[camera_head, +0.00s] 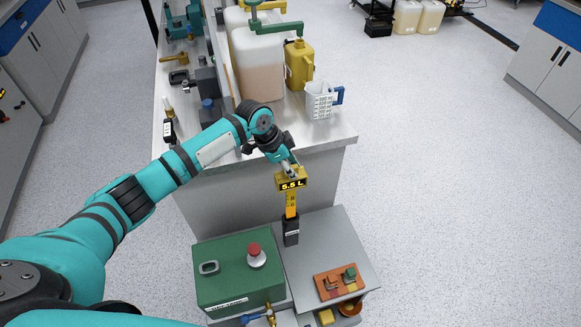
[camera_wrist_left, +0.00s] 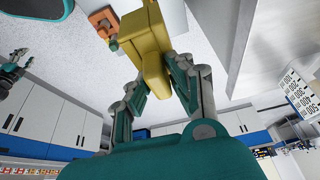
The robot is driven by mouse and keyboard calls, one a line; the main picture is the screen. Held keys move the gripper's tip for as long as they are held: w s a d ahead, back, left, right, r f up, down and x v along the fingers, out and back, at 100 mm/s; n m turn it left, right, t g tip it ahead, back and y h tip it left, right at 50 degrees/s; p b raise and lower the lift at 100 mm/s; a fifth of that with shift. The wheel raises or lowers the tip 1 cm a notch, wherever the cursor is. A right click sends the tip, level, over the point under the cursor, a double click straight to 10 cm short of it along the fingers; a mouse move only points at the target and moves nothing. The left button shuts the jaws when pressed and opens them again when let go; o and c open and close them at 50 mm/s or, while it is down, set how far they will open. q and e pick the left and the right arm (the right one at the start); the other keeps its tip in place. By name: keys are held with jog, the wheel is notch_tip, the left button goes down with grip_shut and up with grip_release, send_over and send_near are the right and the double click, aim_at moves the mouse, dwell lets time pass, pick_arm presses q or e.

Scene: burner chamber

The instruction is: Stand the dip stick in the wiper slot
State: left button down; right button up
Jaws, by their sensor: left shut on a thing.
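The dip stick is yellow with a black "5.5 L" plate; its shaft (camera_head: 291,203) points down, roughly upright. My left gripper (camera_head: 289,168) is shut on its yellow top end. In the left wrist view the dip stick (camera_wrist_left: 150,45) sits between the two fingers of that gripper (camera_wrist_left: 160,78). A black block with a pale label, seemingly the wiper slot (camera_head: 291,232), stands on the grey bench top (camera_head: 325,235). The shaft's lower end meets this block in the picture; I cannot tell how deep it sits in it.
A green box (camera_head: 235,270) with a red button stands left of the block. An orange panel (camera_head: 338,284) with two knobs lies to the right. Behind, a counter (camera_head: 325,133) bears a large canister (camera_head: 258,70), a yellow can (camera_head: 300,66) and a white basket (camera_head: 320,100).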

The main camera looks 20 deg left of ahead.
pick_arm(q)
jog(key=shift+f, duration=0.1)
dwell(0.5)
jog(key=shift+f+b, duration=1.3)
jog(key=shift+f, duration=1)
jog(key=shift+f+b, duration=4.9)
jog(key=shift+f, duration=2.2)
jog(key=c, duration=1.1)
grip_release()
jog(key=shift+r, duration=0.1)
